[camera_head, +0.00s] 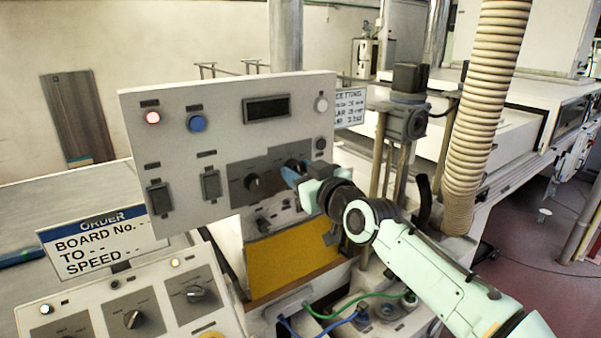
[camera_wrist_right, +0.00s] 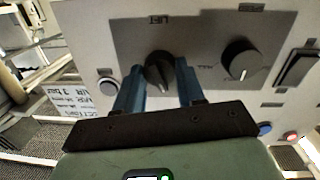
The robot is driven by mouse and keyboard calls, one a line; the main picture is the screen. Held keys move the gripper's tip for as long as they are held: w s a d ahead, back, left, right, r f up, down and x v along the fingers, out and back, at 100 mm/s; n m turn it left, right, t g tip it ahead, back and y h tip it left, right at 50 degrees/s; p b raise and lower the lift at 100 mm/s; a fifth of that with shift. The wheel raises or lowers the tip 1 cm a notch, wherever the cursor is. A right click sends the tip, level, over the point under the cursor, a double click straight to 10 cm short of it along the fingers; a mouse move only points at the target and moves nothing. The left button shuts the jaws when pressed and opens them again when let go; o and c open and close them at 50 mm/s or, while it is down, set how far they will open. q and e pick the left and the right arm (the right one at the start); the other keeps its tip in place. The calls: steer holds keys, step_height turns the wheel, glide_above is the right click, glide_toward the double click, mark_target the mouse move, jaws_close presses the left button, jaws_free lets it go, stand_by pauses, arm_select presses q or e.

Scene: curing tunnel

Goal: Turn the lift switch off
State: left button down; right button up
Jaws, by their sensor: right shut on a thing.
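The lift switch appears to be the black rotary knob (camera_wrist_right: 159,72) on the dark grey plate (camera_wrist_right: 200,45) of the upright control panel (camera_head: 225,90). My left gripper is in neither view.
A second black knob (camera_head: 252,183) sits just left of the gripped one. The panel also bears a white lamp (camera_head: 152,118), a blue button (camera_head: 196,123) and a dark display (camera_head: 266,109). A lower console (camera_head: 130,310) and an order sign (camera_head: 100,240) stand at the front left.

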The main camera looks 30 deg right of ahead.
steer(key=shift+m, duration=1.7)
steer(key=o, duration=1)
steer(key=shift+o, duration=0.2)
steer(key=shift+s+b, duration=0.3)
steer(key=shift+s, duration=0.3)
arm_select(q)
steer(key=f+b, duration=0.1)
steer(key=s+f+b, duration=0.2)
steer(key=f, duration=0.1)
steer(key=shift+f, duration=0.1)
arm_select(e)
steer(key=s, duration=1.2)
steer(key=shift+d+r, duration=0.25)
steer(key=shift+r, duration=0.2)
